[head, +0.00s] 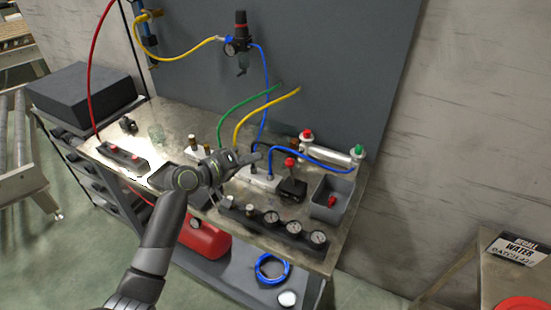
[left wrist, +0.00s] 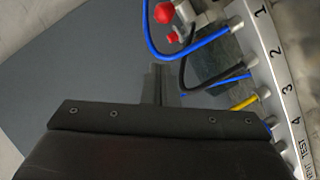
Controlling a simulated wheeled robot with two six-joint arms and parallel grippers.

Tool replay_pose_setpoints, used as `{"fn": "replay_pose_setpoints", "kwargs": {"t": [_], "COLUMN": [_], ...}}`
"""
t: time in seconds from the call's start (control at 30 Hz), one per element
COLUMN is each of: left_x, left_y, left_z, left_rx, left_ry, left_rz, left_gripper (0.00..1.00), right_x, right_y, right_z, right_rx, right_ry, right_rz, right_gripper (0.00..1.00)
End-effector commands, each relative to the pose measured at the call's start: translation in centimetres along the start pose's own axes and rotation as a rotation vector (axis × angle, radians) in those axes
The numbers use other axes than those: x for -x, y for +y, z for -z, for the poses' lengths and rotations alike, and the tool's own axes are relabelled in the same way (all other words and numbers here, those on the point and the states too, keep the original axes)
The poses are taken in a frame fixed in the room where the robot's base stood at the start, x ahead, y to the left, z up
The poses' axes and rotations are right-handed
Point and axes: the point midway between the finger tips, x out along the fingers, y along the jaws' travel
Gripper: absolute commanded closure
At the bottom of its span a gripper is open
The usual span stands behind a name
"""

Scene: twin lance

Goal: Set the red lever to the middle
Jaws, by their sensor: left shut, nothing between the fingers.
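The red lever (head: 290,163) has a red ball knob and stands up from a small black box (head: 292,190) on the bench. My left gripper (head: 257,156) reaches over the bench from the left, just left of the lever knob and apart from it. Its fingers are shut with nothing between them; they also show in the left wrist view (left wrist: 160,85). A red ball (left wrist: 163,12) is at the top of the left wrist view; I cannot tell if it is the lever's knob. My right gripper is not in view.
A white manifold (left wrist: 275,70) with numbered ports and blue, black and yellow hoses runs along the right of the left wrist view. A grey bin (head: 333,198) stands right of the lever. Several gauges (head: 271,217) line the front. A cylinder (head: 330,149) lies behind.

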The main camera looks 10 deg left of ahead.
Motion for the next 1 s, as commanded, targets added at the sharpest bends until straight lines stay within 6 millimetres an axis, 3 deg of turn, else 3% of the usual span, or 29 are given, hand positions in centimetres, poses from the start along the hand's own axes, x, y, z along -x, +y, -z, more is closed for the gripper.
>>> {"fn": "replay_pose_setpoints", "kwargs": {"t": [0.27, 0.5, 1.0], "left_x": [-4.4, -6.6, -7.1], "left_y": [0.1, 0.1, 0.0], "left_z": [0.0, -2.3, -3.0], "left_rx": [0.0, 0.001, -0.003], "left_ry": [-0.002, -0.003, -0.001], "left_rz": [0.002, 0.002, 0.002], "left_gripper": [1.0, 1.0, 1.0], "right_x": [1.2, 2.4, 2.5], "right_y": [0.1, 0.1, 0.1], "right_z": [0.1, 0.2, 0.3], "right_rx": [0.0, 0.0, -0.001], "right_ry": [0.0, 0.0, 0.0], "right_rz": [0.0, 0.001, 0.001], "right_gripper": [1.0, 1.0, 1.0]}}
